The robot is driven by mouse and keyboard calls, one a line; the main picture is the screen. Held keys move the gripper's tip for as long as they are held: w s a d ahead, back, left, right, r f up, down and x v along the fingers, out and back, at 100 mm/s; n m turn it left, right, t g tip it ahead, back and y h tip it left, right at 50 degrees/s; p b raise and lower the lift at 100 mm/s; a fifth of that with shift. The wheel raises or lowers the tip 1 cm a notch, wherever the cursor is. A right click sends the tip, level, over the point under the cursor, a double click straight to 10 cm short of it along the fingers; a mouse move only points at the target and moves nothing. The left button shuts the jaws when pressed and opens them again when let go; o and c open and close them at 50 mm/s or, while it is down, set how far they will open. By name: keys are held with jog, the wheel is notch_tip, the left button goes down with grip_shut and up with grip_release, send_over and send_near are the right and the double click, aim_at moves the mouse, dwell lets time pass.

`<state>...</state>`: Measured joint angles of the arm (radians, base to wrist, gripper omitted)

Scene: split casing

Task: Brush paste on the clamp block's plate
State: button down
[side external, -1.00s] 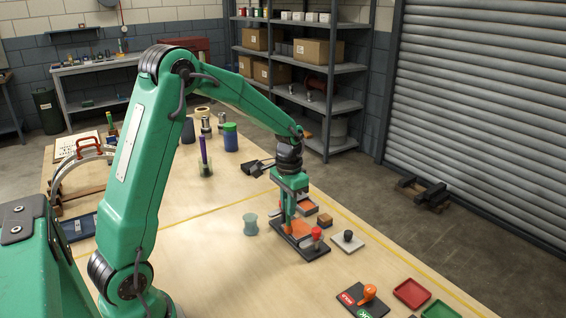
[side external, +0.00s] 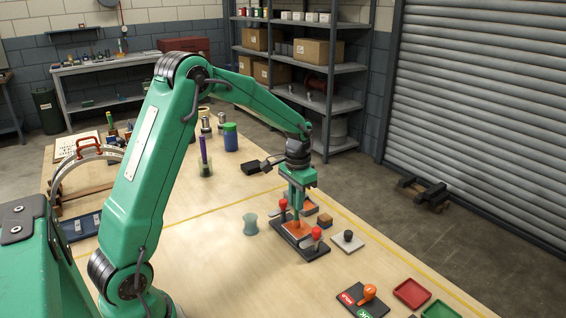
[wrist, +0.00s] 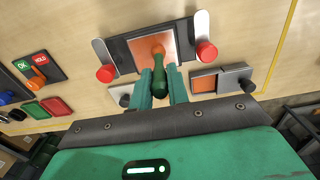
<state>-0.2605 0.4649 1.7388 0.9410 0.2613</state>
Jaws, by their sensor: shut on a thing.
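The clamp block (side external: 301,250) is a dark base on the bench with a lever with a red knob at each end. Its orange plate (side external: 297,230) lies flat between the levers; the wrist view also shows this plate (wrist: 178,44). My gripper (wrist: 160,82) is shut on a brush (wrist: 160,84) with a dark green handle and an orange end. The brush end is over the middle of the plate; I cannot tell whether it touches. Whether the plate carries paste cannot be told. In the side view my gripper (side external: 297,210) hides most of the brush.
A pale waisted pot (side external: 250,224) stands left of the block. A lever panel (side external: 362,299) and a red tray (side external: 412,294) are in front. Bench left of the pot is clear.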

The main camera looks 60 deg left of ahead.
jog(key=shift+w, duration=0.25)
jog(key=shift+w, duration=1.5)
jog(key=shift+r, duration=0.15)
jog(key=shift+r, duration=2.9)
jog(key=shift+r, duration=1.5)
jog(key=shift+s, duration=0.1)
